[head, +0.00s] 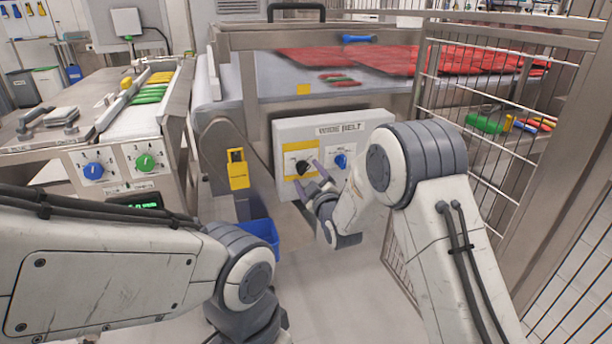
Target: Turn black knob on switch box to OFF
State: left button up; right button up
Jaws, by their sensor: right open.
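The switch box (376,124) is a light grey box labelled "WIDE BELT" on the front of the wide belt machine. Its black knob (301,168) sits on a yellow panel (291,157) at the left of the box. A blue knob (341,161) is to its right. My right gripper (308,175) is open, with its purple-grey fingers at the black knob, one to each side. I cannot tell whether they touch it. The knob's pointer and markings are too small to read. My left arm crosses the lower left; its gripper is not visible.
A wire mesh fence (475,140) stands close on the right. A narrow belt machine (105,150) with blue and green knobs is at left. Red items (390,62) lie on the wide belt.

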jog(key=shift+x, duration=1.05)
grip_shut()
